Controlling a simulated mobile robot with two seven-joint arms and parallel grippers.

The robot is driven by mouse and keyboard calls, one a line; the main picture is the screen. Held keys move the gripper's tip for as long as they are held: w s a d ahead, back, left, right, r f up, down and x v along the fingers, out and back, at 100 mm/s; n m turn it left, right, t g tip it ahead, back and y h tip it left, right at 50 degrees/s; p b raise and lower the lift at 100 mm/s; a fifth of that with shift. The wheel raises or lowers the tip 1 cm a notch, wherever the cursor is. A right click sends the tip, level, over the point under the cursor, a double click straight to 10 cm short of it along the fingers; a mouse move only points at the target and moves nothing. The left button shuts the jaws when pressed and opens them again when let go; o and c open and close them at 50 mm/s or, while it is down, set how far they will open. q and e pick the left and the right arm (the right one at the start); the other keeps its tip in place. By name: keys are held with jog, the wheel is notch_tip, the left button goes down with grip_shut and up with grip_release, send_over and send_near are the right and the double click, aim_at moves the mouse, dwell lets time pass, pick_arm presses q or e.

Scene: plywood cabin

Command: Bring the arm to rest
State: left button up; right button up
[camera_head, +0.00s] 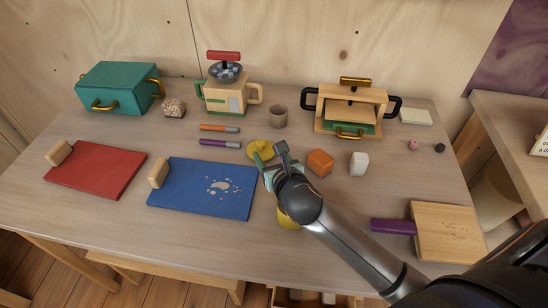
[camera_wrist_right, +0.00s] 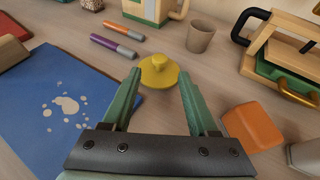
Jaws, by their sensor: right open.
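My right gripper (camera_head: 271,155) is over the middle of the table, and its arm comes in from the lower right. In the right wrist view its two green fingers (camera_wrist_right: 160,88) stand apart with nothing between them. A yellow round lid with a knob (camera_wrist_right: 158,73) lies on the table just past the fingertips. It also shows in the head view (camera_head: 259,148), partly hidden by the gripper. Another yellow thing (camera_head: 288,221) is mostly hidden under my right arm. My left gripper is not in view.
An orange block (camera_head: 320,162) and a white block (camera_head: 359,163) stand close to the right of the gripper. A blue board (camera_head: 203,188) lies to its left. A cup (camera_head: 278,116), toy blender (camera_head: 226,93) and toy oven (camera_head: 350,108) stand behind. A cutting board (camera_head: 446,230) lies front right.

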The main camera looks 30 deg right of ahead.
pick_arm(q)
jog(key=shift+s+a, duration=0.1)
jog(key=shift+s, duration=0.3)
pick_arm(e)
jog(key=shift+v, duration=2.05)
